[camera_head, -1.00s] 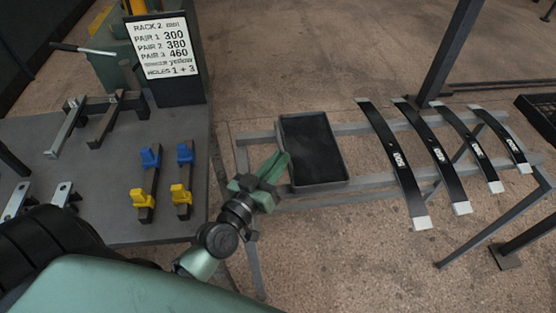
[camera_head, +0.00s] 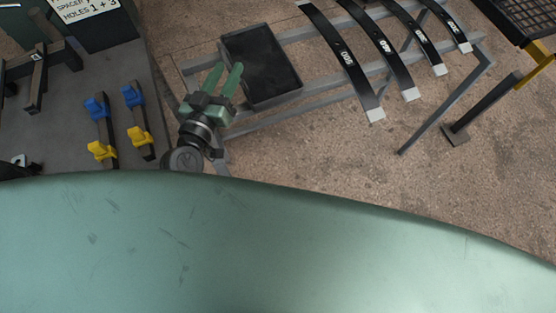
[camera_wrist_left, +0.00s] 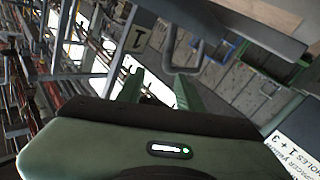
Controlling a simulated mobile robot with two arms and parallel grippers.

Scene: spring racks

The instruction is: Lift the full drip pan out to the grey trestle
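A black, shallow rectangular drip pan (camera_head: 262,66) lies across the rails of the grey trestle (camera_head: 330,94), at its left end. Its inside is dark; I cannot tell how full it is. The left wrist view also shows the spread fingers of my left gripper (camera_wrist_left: 158,88); the pan is not recognisable there. My right gripper is not in view.
Several black leaf springs with pale ends (camera_head: 345,58) lie on the trestle right of the pan. A grey table (camera_head: 75,130) with blue and yellow clamp-like parts (camera_head: 134,95) stands at left. A dark mesh tray (camera_head: 520,20) is at top right. Floor in front of the trestle is clear.

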